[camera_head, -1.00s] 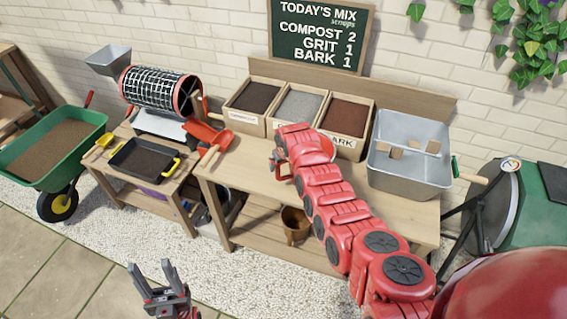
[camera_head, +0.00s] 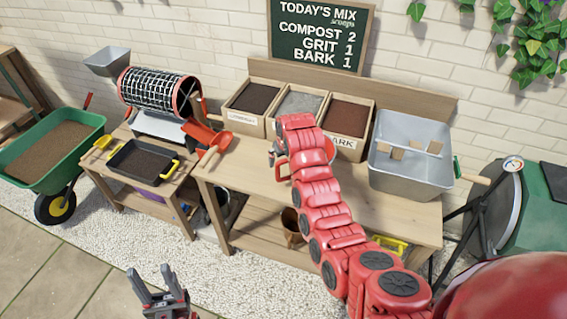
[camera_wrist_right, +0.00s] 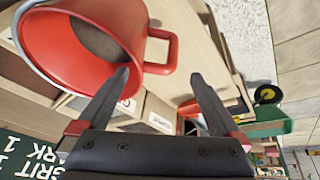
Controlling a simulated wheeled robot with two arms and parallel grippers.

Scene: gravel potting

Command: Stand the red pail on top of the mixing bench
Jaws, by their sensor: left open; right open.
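The red pail (camera_wrist_right: 85,50) fills the upper left of the right wrist view, its mouth and side handle showing. My left gripper (camera_head: 150,280) is open and empty, low in the head view, away from the bench.
Compost, grit and bark bins (camera_head: 343,121) line the bench's back. A grey tub (camera_head: 410,175) stands at its right end, an orange scoop (camera_head: 214,148) at its left. A brown pot (camera_head: 291,226) sits on the lower shelf. A green wheelbarrow (camera_head: 60,160) stands left.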

